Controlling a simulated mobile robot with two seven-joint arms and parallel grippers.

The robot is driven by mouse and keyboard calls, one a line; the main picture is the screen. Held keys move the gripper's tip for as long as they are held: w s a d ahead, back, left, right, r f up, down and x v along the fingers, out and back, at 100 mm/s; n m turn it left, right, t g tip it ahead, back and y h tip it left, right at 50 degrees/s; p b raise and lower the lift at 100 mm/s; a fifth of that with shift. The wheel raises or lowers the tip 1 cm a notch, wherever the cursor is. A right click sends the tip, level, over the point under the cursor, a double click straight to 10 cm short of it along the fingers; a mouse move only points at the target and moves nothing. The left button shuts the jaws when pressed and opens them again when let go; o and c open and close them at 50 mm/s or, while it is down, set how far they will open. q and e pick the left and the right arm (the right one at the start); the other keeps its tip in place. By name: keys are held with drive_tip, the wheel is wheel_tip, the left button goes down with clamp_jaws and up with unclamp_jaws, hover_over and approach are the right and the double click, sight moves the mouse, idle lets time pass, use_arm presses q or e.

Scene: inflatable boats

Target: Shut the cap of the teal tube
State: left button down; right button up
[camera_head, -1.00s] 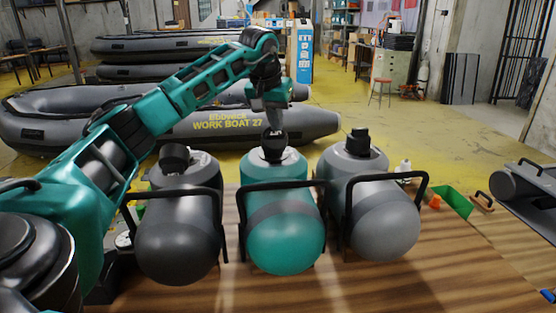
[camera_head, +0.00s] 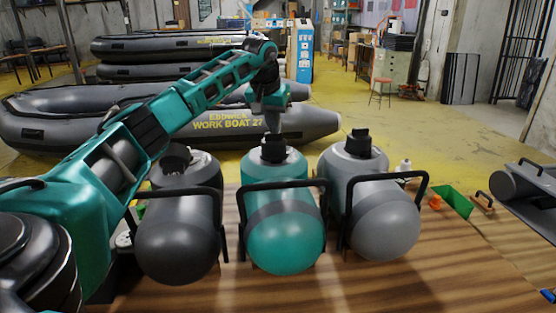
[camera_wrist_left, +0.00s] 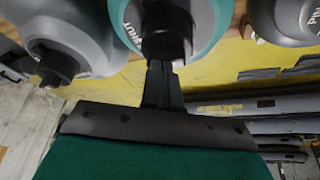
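The teal tube (camera_head: 285,245) lies on the wooden table between a dark grey tube and a light grey tube. Its black cap (camera_head: 273,150) stands at its far, upper end; it also shows in the wrist view (camera_wrist_left: 166,45), beside the printed word "SHUT". My left gripper (camera_head: 272,128) reaches down onto this cap from above and behind. In the wrist view its two dark fingers (camera_wrist_left: 160,72) are close together and meet the cap; their tips are partly hidden against it. My right gripper is not in view.
The dark grey tube (camera_head: 178,245) and light grey tube (camera_head: 385,230) stand close on both sides, each with a black cap and a black handle frame. A green tray (camera_head: 453,202) and an orange item (camera_head: 435,202) lie to the right. Inflatable boats (camera_head: 200,125) fill the floor behind.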

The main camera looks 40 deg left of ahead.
use_arm(q)
drive_tip(key=shift+s+f+g, duration=0.25)
drive_tip(key=shift+f+g, duration=0.05)
drive_tip(key=shift+f, duration=0.65)
drive_tip(key=shift+w+a+r, duration=0.15)
drive_tip(key=shift+w+r, duration=0.05)
drive_tip(key=shift+r, duration=0.4)
drive_tip(key=shift+w+a+r, duration=0.1)
drive_tip(key=shift+w+r, duration=0.05)
drive_tip(key=shift+r, duration=0.45)
drive_tip(key=shift+a+r, duration=0.1)
drive_tip(key=shift+r, duration=2.2)
